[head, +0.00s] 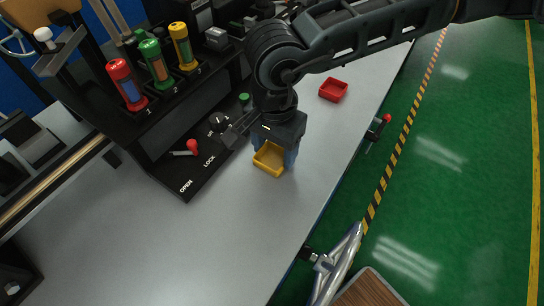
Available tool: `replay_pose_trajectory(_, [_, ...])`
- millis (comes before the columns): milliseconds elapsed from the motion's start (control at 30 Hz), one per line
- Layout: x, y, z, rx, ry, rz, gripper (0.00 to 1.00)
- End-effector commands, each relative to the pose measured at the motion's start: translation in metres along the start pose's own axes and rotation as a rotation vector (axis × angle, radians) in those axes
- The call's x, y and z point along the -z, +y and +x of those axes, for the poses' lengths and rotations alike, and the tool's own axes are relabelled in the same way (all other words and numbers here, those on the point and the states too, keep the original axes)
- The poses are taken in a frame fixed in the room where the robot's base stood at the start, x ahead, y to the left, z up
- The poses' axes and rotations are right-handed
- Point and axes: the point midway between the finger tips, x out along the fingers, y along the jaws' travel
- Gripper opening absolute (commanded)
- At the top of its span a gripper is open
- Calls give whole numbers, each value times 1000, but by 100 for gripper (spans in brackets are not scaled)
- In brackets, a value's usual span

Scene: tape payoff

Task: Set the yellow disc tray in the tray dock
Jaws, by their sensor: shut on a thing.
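The yellow disc tray (268,162) is a small open square tray over the grey bench top, right of the black machine's front panel. My gripper (275,145) points down from the arm and is shut on the yellow tray, its fingers at the tray's far and right sides. The tray looks empty. I cannot tell whether it touches the bench or hangs just above it. I cannot pick out the tray dock for certain; part of the area behind is hidden by my arm.
A red tray (333,90) sits farther back on the bench (200,245). The black panel (192,168) has a red-knobbed lever marked OPEN and LOCK. Red, green and yellow cylinders (154,62) stand above it. The bench's front left is clear; its right edge drops to a green floor.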

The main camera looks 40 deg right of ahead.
Motion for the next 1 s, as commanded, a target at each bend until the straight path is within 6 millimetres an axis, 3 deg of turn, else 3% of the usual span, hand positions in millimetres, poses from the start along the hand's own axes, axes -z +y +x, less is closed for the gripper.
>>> replay_pose_trajectory(100, [0,0,0,0,0,0,29])
replay_pose_trajectory(367, [0,0,-4,1,1,-1,29])
replay_pose_trajectory(533, [1,0,-19,2,3,-2,29])
replay_pose_trajectory(667, [2,-1,-43,3,5,-2,29])
replay_pose_trajectory(1000, [70,36,-85,1,4,7,29])
